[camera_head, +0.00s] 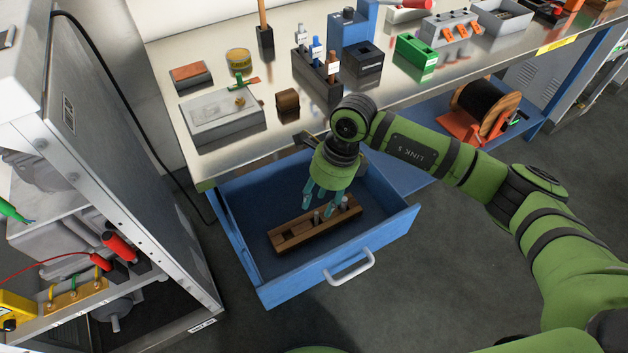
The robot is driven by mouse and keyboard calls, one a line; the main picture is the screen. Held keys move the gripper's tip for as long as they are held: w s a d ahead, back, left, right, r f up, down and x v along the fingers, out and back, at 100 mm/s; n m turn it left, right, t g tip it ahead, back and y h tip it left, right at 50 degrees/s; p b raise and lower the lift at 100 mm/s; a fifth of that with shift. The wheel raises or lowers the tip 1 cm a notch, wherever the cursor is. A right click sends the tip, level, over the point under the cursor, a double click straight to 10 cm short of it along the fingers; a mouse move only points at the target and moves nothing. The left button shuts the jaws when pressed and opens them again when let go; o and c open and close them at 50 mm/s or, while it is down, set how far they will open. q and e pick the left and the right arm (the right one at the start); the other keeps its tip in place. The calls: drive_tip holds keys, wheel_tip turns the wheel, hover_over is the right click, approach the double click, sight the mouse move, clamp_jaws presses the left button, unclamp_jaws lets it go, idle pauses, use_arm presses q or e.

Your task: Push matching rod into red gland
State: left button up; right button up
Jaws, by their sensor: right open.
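A wooden rack (290,236) with slots lies in the open blue drawer. A pale metal rod (317,216) stands in it, and another rod (343,203) stands at its right end. My right gripper (321,199) points down into the drawer, open, its teal fingers just above the rack around the rods. I cannot tell whether the fingers touch a rod. I cannot identify the red gland for certain; a red cylindrical part (409,5) lies at the back of the bench. My left gripper is not in view.
The blue drawer (384,240) has raised walls around my right gripper. The metal bench (208,165) above holds blocks and holders, including a green box (414,50). An open cabinet (130,190) with red connectors stands at left. The floor at right is partly clear.

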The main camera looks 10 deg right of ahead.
sight(344, 199)
drive_tip(key=w+d+h, duration=0.1)
drive_tip(key=d, duration=0.1)
drive_tip(key=w+d+r+h, duration=0.1)
drive_tip(key=d, duration=0.1)
drive_tip(key=w+d, duration=0.1)
drive_tip(key=shift+w+d+r+t+h, duration=0.1)
drive_tip(key=shift+d+r+t+h, duration=0.1)
drive_tip(key=shift+d+t+h, duration=0.15)
drive_tip(key=shift+d+f+p, duration=0.2)
drive_tip(key=shift+d+p, duration=0.1)
wheel_tip(344, 199, down, 5)
drive_tip(key=shift+f+p, duration=0.2)
drive_tip(key=shift+p, duration=0.65)
drive_tip(key=shift+f, duration=0.55)
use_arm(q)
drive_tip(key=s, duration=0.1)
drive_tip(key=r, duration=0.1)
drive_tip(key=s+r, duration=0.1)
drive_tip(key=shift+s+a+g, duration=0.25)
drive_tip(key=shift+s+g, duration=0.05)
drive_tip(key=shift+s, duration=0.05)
use_arm(e)
clamp_jaws()
